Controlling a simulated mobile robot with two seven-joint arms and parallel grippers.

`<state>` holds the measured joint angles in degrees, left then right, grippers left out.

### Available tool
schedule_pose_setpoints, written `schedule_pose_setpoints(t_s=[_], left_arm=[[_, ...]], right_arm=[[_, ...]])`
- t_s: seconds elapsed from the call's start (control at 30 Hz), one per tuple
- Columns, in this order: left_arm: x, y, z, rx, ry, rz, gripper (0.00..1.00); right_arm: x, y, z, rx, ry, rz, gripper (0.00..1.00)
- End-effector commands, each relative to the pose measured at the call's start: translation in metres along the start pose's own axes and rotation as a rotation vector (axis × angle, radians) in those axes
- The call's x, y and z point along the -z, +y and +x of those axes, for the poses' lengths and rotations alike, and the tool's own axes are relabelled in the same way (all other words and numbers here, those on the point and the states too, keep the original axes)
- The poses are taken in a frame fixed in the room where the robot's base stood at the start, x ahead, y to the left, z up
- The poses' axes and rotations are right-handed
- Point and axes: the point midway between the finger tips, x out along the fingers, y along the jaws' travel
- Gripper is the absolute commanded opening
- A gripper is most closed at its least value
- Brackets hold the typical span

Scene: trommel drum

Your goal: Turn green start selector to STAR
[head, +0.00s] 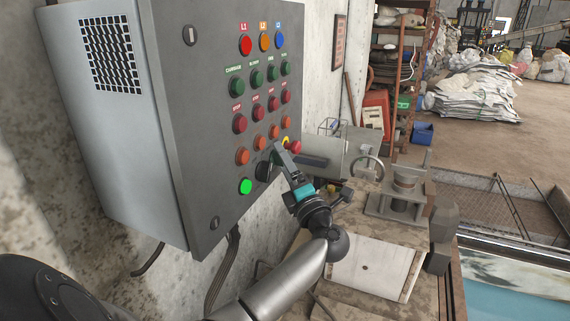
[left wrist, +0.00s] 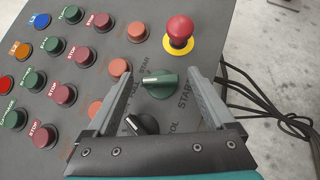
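The green selector (left wrist: 161,83) is on the grey control panel (left wrist: 225,18), with its handle lying roughly crosswise in the left wrist view. Small lettering beside it is only partly legible; "START" reads to its lower right. My left gripper (left wrist: 160,73) is open, with one finger on each side of the green selector and visible gaps between. In the head view my left gripper (head: 296,157) is at the panel's lower right edge, and I cannot make out the green selector there. My right gripper is not in view.
A black selector (left wrist: 140,123) sits just below, close to the left finger. A red mushroom button (left wrist: 180,29) on a yellow ring is above. Orange, red and green buttons fill the panel to the left. A workbench with a vise-like fixture (head: 400,195) stands right of the cabinet (head: 135,140).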

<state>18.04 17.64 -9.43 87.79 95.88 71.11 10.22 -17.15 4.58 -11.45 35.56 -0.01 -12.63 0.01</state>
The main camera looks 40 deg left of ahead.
Motion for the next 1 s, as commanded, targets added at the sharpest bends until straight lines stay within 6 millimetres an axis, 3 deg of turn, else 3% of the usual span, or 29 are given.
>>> schedule_pose_setpoints(t_s=[0.07, 0.73, 1.0], left_arm=[[0.0000, 0.0000, -0.0002, 0.000, 0.000, 0.000, 0.80], [0.0000, -0.0003, -0.0007, 0.000, 0.000, 0.001, 0.04], [-0.0003, 0.0008, -0.0006, 0.010, 0.000, 0.010, 0.02]], right_arm=[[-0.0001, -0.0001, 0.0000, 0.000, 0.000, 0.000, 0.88], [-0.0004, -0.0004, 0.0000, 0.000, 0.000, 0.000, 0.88], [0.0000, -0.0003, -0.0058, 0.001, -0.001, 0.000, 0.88]])
